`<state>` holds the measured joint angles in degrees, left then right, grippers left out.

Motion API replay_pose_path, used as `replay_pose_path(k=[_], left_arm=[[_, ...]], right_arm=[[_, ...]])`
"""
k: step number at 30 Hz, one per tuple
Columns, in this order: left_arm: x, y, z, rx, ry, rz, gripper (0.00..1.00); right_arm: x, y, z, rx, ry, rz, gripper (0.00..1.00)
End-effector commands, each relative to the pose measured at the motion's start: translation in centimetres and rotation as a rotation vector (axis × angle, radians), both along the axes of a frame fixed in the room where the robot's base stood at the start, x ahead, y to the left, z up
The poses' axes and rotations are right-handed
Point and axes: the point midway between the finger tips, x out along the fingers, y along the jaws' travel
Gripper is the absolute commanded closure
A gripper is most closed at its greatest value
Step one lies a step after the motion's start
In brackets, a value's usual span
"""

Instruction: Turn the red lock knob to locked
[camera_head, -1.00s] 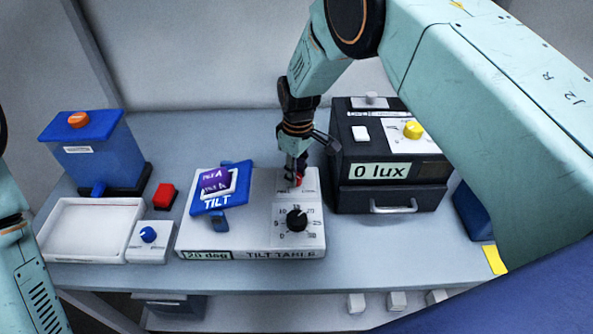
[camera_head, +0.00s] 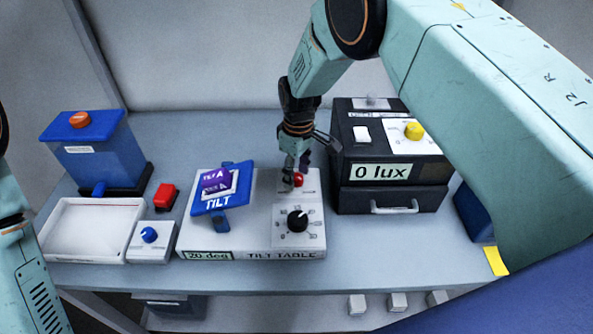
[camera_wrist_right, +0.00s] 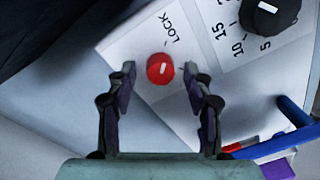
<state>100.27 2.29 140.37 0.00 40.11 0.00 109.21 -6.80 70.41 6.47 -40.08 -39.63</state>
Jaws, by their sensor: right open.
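The red lock knob (camera_head: 298,181) sits on the upper right of the white tilt table (camera_head: 250,238), behind the black dial. In the right wrist view the knob (camera_wrist_right: 160,69) shows a short white mark, slightly tilted, with the word LOCK printed beside it. My right gripper (camera_head: 291,178) reaches down over the knob. Its two fingers (camera_wrist_right: 160,76) are open, one on each side of the knob, with a gap to it on both sides. My left arm shows at the left edge, but its gripper is out of view.
The black dial (camera_head: 297,221) stands just in front of the knob. The blue tilt plate (camera_head: 208,206), carrying a purple tile (camera_head: 216,181), is to the left. A dark box reading 0 lux (camera_head: 385,201) stands close on the right.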

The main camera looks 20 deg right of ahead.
Motion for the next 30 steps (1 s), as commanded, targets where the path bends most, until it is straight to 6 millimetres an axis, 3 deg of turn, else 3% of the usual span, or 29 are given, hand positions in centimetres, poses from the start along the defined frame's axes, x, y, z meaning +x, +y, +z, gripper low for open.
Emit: replay_pose_path(k=[7, 21, 30], left_arm=[[0.0, 0.0, 0.0, 0.000, 0.000, 0.000, 0.33], [0.0, 0.0, 0.0, 0.000, 0.000, 0.000, 0.33], [0.0, 0.0, 0.0, 0.000, 0.000, 0.000, 0.33]], right_arm=[[0.1, -0.1, 1.7, -0.001, -0.002, 0.000, 0.48], [0.3, -0.3, 10.5, 0.000, -0.003, 0.000, 0.48], [0.3, -0.4, 12.0, 0.000, 0.000, 0.000, 0.48]])
